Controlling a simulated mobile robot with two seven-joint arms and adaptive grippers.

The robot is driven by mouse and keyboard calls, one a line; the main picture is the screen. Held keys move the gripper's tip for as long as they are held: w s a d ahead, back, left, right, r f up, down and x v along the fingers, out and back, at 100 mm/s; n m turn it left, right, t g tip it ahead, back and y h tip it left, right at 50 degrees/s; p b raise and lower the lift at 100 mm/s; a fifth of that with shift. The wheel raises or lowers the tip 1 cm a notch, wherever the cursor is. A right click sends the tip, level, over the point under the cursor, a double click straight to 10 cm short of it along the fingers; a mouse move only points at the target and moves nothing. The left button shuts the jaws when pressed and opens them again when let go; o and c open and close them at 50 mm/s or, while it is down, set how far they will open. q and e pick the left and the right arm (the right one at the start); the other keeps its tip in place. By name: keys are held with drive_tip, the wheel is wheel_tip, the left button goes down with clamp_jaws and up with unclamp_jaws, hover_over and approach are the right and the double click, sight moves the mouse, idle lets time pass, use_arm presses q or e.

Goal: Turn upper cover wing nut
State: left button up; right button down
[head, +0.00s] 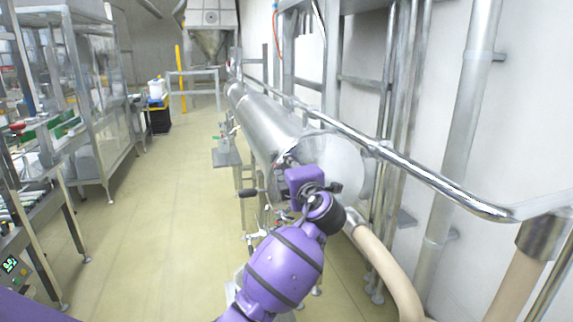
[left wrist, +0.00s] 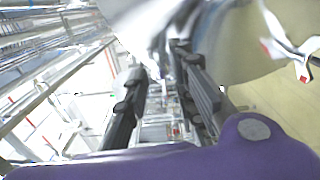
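A long steel cylinder (head: 265,122) lies along the wall, with a pale round end cover (head: 343,165) facing me. My left gripper (head: 284,160) is at the cylinder's near end, beside the cover; its purple wrist hides part of that end. In the left wrist view, the two dark fingers of my left gripper (left wrist: 160,66) stand apart with a gap between them. Blurred bright metal lies just beyond the tips; I cannot tell if they touch it. A winged metal piece with red marks (left wrist: 290,50) is at upper right, clear of the fingers. I cannot clearly make out the upper wing nut.
A steel handrail (head: 440,182) runs along the right above a beige hose (head: 385,262). Pipes and a white wall stand behind. Steel racks (head: 95,110) stand at left. The yellowish floor (head: 150,230) between is clear.

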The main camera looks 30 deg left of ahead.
use_arm(q)
drive_tip(key=shift+w+a, duration=0.35)
drive_tip(key=shift+a, duration=0.05)
use_arm(e)
drive_tip(key=shift+s+f, duration=0.15)
drive_tip(key=shift+s, duration=0.1)
use_arm(q)
drive_tip(key=shift+c, duration=0.2)
drive_tip(key=c, duration=0.6)
clamp_jaws()
use_arm(e)
drive_tip(key=shift+w, duration=0.1)
use_arm(q)
drive_tip(key=shift+f, duration=0.1)
